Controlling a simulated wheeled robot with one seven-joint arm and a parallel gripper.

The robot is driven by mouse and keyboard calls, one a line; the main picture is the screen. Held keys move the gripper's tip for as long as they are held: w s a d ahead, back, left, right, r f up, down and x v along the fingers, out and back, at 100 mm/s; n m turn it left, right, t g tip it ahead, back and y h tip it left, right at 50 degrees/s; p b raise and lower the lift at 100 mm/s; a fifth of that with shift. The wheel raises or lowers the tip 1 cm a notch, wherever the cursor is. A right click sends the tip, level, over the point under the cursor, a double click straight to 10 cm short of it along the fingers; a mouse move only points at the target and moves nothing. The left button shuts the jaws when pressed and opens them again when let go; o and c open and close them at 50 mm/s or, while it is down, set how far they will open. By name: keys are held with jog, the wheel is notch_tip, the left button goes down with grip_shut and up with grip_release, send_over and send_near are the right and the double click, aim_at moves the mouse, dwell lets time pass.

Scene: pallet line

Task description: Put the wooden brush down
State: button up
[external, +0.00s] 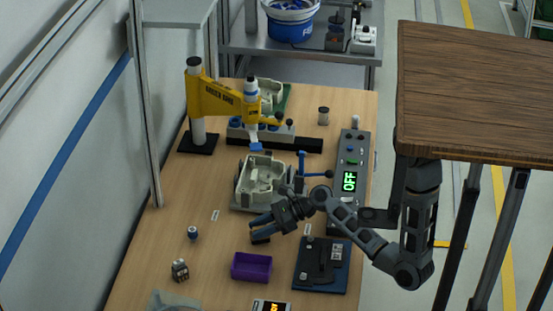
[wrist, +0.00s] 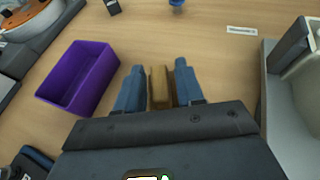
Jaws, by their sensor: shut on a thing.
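My gripper (external: 260,229) reaches over the wooden workbench from the right. In the wrist view its two blue fingers (wrist: 158,88) are shut on a tan wooden piece, the wooden brush (wrist: 159,84), which sits between them. Only part of the brush shows; its bristles are hidden, and I cannot tell whether it touches the table. In the external view the brush is too small and covered to make out. The gripper is behind the purple bin and in front of the pale moulded housing.
The purple bin (external: 236,268) also shows in the wrist view (wrist: 101,66). The pale housing (external: 244,193) stands close behind the gripper. A dark fixture plate (external: 304,279) lies to the right, and a control box (external: 345,205) reads OFF. Bare tabletop (external: 197,262) lies to the left.

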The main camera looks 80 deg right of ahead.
jog(key=o, duration=1.1)
jog(key=shift+f, duration=0.1)
jog(key=shift+c, duration=0.2)
jog(key=shift+s+d+r, duration=0.1)
jog(key=shift+s+r, duration=0.05)
jog(key=shift+r, duration=0.05)
jog(key=v, duration=1.1)
jog(key=shift+s, duration=0.3)
jog(key=shift+d+r, duration=0.1)
